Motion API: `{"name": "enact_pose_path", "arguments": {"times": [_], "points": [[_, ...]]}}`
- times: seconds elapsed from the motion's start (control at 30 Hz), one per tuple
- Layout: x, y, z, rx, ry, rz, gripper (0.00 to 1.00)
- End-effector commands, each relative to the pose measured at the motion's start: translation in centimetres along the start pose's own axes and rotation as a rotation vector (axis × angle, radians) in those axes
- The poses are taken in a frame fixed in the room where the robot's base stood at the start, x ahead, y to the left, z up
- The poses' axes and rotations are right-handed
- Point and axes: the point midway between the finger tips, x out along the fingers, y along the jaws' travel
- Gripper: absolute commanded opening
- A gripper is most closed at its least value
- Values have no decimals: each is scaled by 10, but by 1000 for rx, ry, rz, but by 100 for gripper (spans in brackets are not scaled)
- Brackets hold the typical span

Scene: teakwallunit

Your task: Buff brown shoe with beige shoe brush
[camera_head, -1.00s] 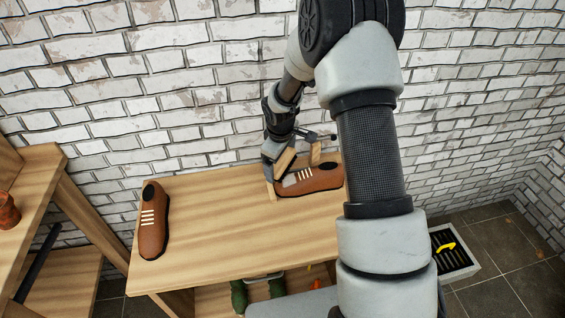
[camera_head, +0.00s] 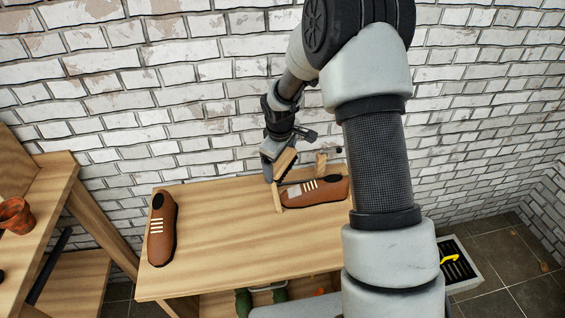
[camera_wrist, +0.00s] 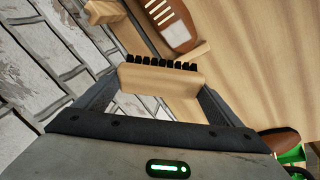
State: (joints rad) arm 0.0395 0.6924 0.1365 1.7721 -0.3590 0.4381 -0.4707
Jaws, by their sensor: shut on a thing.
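A brown shoe (camera_head: 322,190) with pale stripes and a greyish-beige patch near its toe lies at the back right of the wooden table (camera_head: 230,245), between small wooden blocks. It shows partly at the top of the wrist view (camera_wrist: 170,14). My gripper (camera_head: 276,172) is shut on the beige shoe brush (camera_head: 286,161). In the wrist view the brush (camera_wrist: 160,80) spans between the fingers, black bristles facing the shoe. The brush is held above the toe end, apparently clear of the shoe. A second brown shoe (camera_head: 161,230) lies at the table's left end.
One upright wooden block (camera_head: 278,197) stands at the toe and another (camera_head: 321,163) behind the shoe. A white brick wall (camera_head: 180,120) is close behind the table. The table's middle is clear. A wooden shelf unit (camera_head: 55,190) with a terracotta pot (camera_head: 15,213) stands left.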

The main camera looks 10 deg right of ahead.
Motion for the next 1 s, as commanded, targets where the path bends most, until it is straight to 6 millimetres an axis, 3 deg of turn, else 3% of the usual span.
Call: {"name": "enact_pose_path", "arguments": {"times": [0.63,1.0], "points": [[-4,0,-2,0,0,0,71],[20,-1,8,1,2,-4,71]]}}
